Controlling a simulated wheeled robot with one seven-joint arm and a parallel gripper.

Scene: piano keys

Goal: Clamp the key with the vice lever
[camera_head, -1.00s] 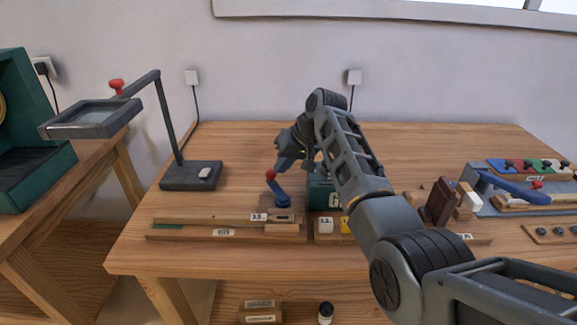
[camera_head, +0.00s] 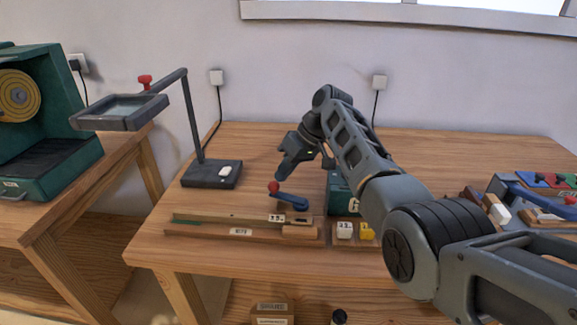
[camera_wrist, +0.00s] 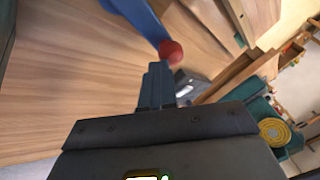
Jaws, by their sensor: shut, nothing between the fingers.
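The wooden key (camera_head: 225,217) lies lengthwise in a wooden holder (camera_head: 205,231) near the table's front edge. The vice lever (camera_head: 292,202) is a blue arm with a red ball (camera_head: 273,187); it sits at the key's right end and points left, slightly back. My gripper (camera_head: 281,176) is shut and empty, just behind and above the ball. In the wrist view the fingertips (camera_wrist: 158,72) are beside the red ball (camera_wrist: 171,52), with the blue arm (camera_wrist: 138,18) beyond. I cannot tell whether they touch. The clamped face under the lever is hidden.
A magnifier stand (camera_head: 210,174) stands at the left of the table. White and yellow blocks (camera_head: 344,230) and a green box (camera_head: 338,190) are right of the lever, partly behind my arm. A blue tool and coloured pieces (camera_head: 540,182) lie far right.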

